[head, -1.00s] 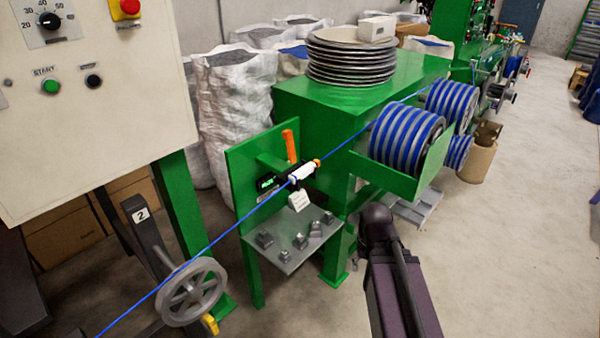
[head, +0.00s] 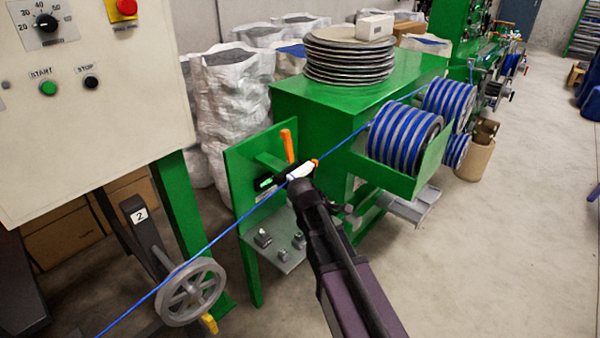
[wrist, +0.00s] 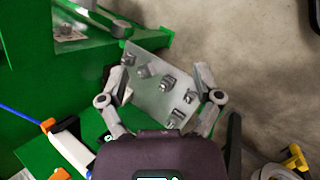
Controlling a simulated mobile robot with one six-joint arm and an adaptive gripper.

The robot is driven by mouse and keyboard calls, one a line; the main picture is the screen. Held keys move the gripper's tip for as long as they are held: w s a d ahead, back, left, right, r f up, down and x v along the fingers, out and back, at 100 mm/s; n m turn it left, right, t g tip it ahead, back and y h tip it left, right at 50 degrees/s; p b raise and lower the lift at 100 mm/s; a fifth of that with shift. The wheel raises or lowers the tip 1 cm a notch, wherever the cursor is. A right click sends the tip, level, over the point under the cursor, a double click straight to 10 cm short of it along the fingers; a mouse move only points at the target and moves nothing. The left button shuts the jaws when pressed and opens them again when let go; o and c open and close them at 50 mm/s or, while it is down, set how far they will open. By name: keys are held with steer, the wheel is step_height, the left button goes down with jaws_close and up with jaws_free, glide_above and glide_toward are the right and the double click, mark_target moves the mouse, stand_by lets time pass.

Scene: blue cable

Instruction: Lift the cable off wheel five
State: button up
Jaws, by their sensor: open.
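The blue cable (head: 235,225) runs taut from the lower left, over a grey spoked wheel (head: 191,292), past a white and orange device (head: 302,172), to the ribbed blue-and-grey drums (head: 405,138). No number five is readable; a plate marked 2 (head: 139,215) is on the dark bracket beside the wheel. My gripper (wrist: 162,76) is open and empty above the grey shelf, with both fingers apart. In the head view my arm mostly hides it. In the wrist view a short piece of cable (wrist: 18,117) shows at the left, apart from the fingers.
The grey shelf (wrist: 158,103) carries several small metal blocks. A green machine housing (head: 330,100) stands behind, with stacked discs (head: 348,58) on top. A control panel (head: 90,100) overhangs the wheel's upper left.

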steer(key=w+a+r+n+t+h, duration=0.1)
steer(key=w+a+r+n+t, duration=0.2)
steer(key=a+n, duration=0.4)
steer(key=w+a+r+n+t+h, duration=0.2)
steer(key=w+a+r+n, duration=0.4)
steer(key=a, duration=0.6)
steer(key=shift+n+t+p, duration=0.3)
steer(key=shift+n+t, duration=0.3)
steer(key=shift+t, duration=0.2)
steer(key=shift+w+f, duration=0.1)
steer(key=shift+w, duration=0.05)
